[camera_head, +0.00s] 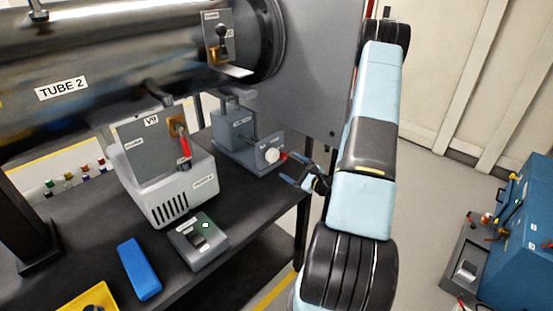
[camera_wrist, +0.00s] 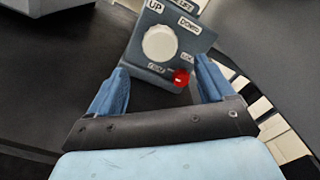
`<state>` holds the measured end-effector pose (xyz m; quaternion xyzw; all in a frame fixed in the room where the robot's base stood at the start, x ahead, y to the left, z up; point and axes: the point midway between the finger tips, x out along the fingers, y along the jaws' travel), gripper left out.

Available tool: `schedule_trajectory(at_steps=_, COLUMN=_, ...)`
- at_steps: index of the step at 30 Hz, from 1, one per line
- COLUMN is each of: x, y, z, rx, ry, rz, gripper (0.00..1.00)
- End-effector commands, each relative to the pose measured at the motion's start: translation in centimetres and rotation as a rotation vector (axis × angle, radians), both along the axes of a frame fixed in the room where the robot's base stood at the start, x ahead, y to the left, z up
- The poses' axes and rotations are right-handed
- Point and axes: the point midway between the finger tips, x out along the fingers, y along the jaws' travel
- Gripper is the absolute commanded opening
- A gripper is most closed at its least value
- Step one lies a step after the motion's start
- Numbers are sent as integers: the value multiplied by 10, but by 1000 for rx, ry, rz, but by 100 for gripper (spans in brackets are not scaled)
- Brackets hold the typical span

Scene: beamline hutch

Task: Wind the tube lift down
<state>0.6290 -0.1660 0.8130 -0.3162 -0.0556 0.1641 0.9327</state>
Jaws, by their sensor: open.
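The tube lift (camera_head: 240,140) is a grey unit on the dark bench under the tube marked TUBE 2 (camera_head: 110,70). Its front panel carries a round white knob (camera_head: 272,155) and a small red part (camera_head: 284,156). In the wrist view, the panel (camera_wrist: 140,60) reads UP and DOWN above the white knob (camera_wrist: 160,43); the red part (camera_wrist: 181,77) sits below right, beside small labels that are hard to read. My gripper (camera_head: 291,169) is open and empty in front of the panel. In the wrist view, its blue fingers (camera_wrist: 160,72) stand apart, with the knob beyond them.
Left of the lift stands a white pump-like box (camera_head: 185,195) with a red-handled valve (camera_head: 184,145). A grey switch box (camera_head: 198,240), a blue block (camera_head: 139,268) and a yellow tray (camera_head: 85,300) lie on the bench (camera_head: 80,235). Blue equipment (camera_head: 515,245) stands right; floor between is clear.

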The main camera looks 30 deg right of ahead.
Motion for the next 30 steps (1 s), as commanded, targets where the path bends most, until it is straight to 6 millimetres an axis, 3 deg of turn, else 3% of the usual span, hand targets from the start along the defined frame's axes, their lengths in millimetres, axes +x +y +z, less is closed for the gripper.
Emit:
schedule_trajectory(at_steps=6, x=37, y=14, z=0, rx=-2, ry=-1, rz=3, gripper=82)
schedule_trajectory(at_steps=13, x=66, y=24, z=0, rx=-2, ry=-1, rz=1, gripper=82)
schedule_trajectory(at_steps=19, x=77, y=28, z=0, rx=0, ry=0, rz=0, gripper=82)
schedule_trajectory(at_steps=28, x=78, y=28, z=0, rx=0, ry=0, rz=0, gripper=82)
schedule_trajectory(at_steps=30, x=78, y=28, z=0, rx=0, ry=0, rz=0, gripper=75)
